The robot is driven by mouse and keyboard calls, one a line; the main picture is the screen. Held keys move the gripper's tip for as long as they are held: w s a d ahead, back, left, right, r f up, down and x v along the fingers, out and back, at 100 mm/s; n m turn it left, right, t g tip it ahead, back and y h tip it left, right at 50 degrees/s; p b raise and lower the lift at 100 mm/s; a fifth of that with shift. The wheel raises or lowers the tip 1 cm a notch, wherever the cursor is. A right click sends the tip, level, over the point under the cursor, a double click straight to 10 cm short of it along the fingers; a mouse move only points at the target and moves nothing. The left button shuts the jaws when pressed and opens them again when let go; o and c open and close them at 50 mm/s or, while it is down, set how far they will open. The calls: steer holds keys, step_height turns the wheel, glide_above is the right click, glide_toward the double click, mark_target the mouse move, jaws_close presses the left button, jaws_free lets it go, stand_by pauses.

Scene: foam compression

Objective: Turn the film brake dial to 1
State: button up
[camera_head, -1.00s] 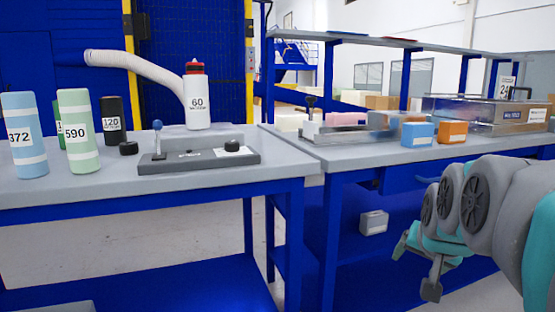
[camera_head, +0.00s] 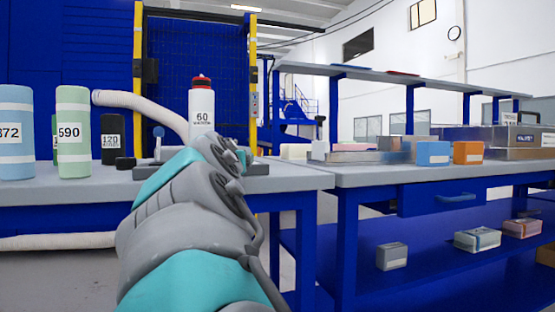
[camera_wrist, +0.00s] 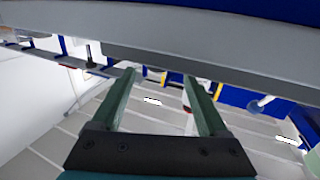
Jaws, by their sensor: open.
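The grey control panel (camera_head: 146,162) is on the left table, and my arm covers most of it in the head view. Its blue-knobbed lever (camera_head: 158,132) shows above my arm. I cannot make out the film brake dial or its marks now. My gripper (camera_wrist: 160,74) is open in the wrist view, its two green fingers apart with nothing between them. In the head view my arm reaches forward to the front of the panel, and the fingertips are not clear. A white bottle (camera_head: 202,108) marked 60, with a red cap, stands behind the panel.
The right table holds a blue box (camera_head: 432,153) and an orange box (camera_head: 468,152). A grey table edge (camera_wrist: 180,62) crosses the wrist view.

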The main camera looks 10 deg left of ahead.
steer(key=p+x, duration=0.3)
steer(key=x, duration=0.3)
steer(key=shift+d+r, duration=0.15)
steer(key=shift+d, duration=0.05)
steer(key=shift+w+a, duration=0.1)
steer(key=shift+w, duration=0.15)
steer(key=shift+c, duration=0.3)
jaws_close()
